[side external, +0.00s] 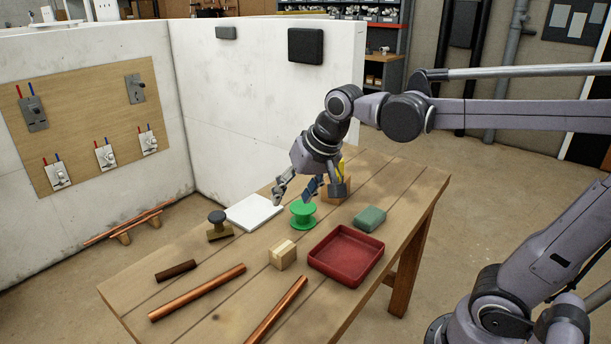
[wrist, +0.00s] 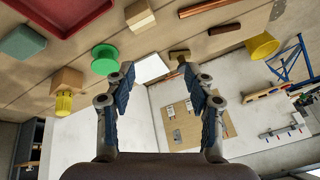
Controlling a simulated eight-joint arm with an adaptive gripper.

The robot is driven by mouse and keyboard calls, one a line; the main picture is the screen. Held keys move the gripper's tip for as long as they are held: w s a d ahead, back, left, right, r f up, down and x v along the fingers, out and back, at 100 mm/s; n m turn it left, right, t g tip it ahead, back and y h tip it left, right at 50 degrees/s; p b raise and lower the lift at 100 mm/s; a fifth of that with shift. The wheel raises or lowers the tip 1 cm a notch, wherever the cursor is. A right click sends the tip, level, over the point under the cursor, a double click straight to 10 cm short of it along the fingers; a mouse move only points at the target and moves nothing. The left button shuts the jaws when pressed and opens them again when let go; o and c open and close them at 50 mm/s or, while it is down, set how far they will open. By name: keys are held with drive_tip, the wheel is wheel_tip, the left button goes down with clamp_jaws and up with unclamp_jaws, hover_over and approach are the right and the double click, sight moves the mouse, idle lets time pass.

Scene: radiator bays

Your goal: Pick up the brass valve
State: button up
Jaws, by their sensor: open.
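The brass valve (side external: 220,231), a squat brass body with a dark round knob on top, stands upright on the wooden table left of a white plate. In the wrist view the valve (wrist: 179,54) shows just beyond the tip of the right-hand finger, partly hidden by it. My gripper (side external: 296,190) is open and empty, pointing down above the table near the white plate and a green spool, to the right of the valve and apart from it. In the wrist view my gripper (wrist: 156,71) has its fingers spread wide with nothing between them.
Near my gripper are the white plate (side external: 254,212) and green spool (side external: 303,214). A wooden block (side external: 283,256), red tray (side external: 347,281), green block (side external: 369,218), dark rod (side external: 176,271) and copper pipes (side external: 197,292) also lie on the table. A white wall (side external: 260,120) stands behind.

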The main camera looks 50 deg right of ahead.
drive_tip(key=w+r+m+g, duration=0.1)
drive_tip(key=w+r+m, duration=0.1)
drive_tip(key=w+m, duration=0.35)
drive_tip(key=m+g, duration=0.4)
drive_tip(key=m, duration=0.8)
hover_over(219, 227)
drive_tip(key=f, duration=0.7)
drive_tip(key=w+f, duration=0.1)
drive_tip(key=f, duration=0.3)
drive_tip(key=shift+d+f, duration=0.25)
drive_tip(key=shift+w+f, duration=0.1)
drive_tip(key=shift+f, duration=0.45)
wheel_tip(219, 227, down, 11)
drive_tip(key=shift+d+r, duration=0.15)
clamp_jaws()
